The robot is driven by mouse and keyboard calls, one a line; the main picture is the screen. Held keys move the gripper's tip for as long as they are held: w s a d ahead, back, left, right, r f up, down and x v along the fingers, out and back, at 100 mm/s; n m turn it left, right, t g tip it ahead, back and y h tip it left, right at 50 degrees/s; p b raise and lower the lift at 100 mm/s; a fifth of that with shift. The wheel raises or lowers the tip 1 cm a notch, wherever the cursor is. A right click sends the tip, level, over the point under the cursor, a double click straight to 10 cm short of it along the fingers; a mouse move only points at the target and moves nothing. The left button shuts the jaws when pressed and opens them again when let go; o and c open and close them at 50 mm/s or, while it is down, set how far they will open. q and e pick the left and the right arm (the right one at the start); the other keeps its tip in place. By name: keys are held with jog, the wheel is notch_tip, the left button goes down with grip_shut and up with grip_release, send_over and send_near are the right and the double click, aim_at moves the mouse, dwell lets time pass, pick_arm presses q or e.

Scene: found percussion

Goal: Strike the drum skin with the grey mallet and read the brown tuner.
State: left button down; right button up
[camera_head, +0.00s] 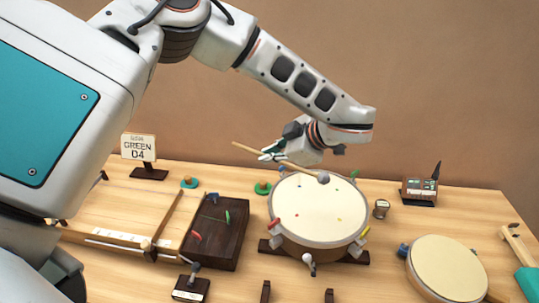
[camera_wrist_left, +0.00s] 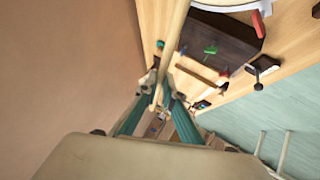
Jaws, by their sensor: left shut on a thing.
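My left gripper (camera_head: 272,154) is shut on the wooden stick of the grey mallet (camera_head: 323,178), behind the drum. The mallet tilts down to the right, its grey head over the far part of the pale drum skin (camera_head: 318,212); I cannot tell whether it touches. In the left wrist view the stick (camera_wrist_left: 174,45) runs up from between the teal fingers (camera_wrist_left: 157,92), and the drum's rim (camera_wrist_left: 230,6) shows at the top. The brown tuner (camera_head: 417,190) stands at the back right with a dark upright piece; its reading is too small to make out. My right gripper is not in view.
A dark wooden box (camera_head: 215,235) lies left of the drum. A second round drum (camera_head: 447,268) is at the front right. A small jar (camera_head: 381,208) stands between drum and tuner. A brown wall rises behind.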

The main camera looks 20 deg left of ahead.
aim_at(281, 163)
pick_arm(q)
jog(key=d+f+m+y+b, duration=0.1)
jog(key=d+f+y+b, duration=0.25)
jog(key=f, duration=0.45)
jog(key=shift+g, duration=0.3)
jog(key=r+p, duration=0.1)
jog(key=r, duration=0.1)
jog(key=r+p, duration=0.1)
jog(key=r, duration=0.1)
jog(key=w+r+p, duration=0.1)
jog(key=r, duration=0.2)
jog(key=shift+a+p, duration=0.3)
jog(key=shift+p, duration=0.1)
jog(key=shift+r, duration=0.3)
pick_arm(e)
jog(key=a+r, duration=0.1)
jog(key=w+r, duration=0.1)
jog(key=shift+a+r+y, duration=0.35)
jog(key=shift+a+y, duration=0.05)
